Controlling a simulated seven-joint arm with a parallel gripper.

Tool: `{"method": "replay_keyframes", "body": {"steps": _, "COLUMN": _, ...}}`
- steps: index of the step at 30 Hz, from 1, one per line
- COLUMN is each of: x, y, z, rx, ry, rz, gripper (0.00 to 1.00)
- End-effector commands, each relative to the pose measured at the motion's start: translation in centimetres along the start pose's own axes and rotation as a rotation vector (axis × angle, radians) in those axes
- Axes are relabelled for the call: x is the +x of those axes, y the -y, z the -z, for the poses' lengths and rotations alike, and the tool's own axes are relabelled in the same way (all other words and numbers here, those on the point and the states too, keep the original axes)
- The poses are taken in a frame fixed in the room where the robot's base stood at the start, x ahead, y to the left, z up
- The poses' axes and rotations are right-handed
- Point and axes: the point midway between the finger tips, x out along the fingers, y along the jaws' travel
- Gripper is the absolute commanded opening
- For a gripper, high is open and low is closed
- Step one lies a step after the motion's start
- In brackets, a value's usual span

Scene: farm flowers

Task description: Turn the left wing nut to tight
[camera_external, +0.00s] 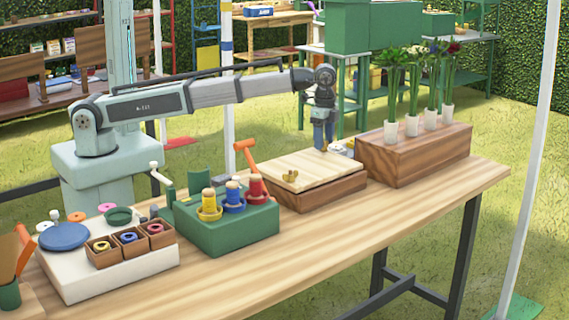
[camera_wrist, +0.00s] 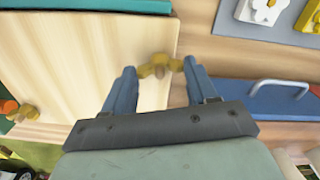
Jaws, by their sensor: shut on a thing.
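A flower press with a pale wooden lid (camera_external: 318,168) lies on the table. One brass wing nut (camera_external: 290,176) stands at its near left edge; in the wrist view one wing nut (camera_wrist: 25,112) shows at the left. The other brass wing nut (camera_wrist: 160,65) is between my fingers in the wrist view, with its wings towards the two fingertips. My gripper (camera_wrist: 158,70) is shut on this nut. In the external view my gripper (camera_external: 323,148) points down at the lid's far right corner and hides the held nut.
A wooden planter (camera_external: 415,156) with potted flowers stands to the right of the press. A green block (camera_external: 228,228) with coloured spools and an orange-handled tool (camera_external: 246,153) stand to its left. A white tray (camera_external: 85,275) is farther left. The table's front strip is clear.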

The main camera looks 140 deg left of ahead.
Motion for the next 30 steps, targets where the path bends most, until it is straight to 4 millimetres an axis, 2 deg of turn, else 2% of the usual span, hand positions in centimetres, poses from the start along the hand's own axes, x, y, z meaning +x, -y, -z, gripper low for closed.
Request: {"method": "replay_keyframes", "body": {"steps": 30, "x": -0.22, "y": 0.18, "z": 0.08, "rx": 0.964, "ry": 0.0, "rz": 0.005, "gripper": 0.27}}
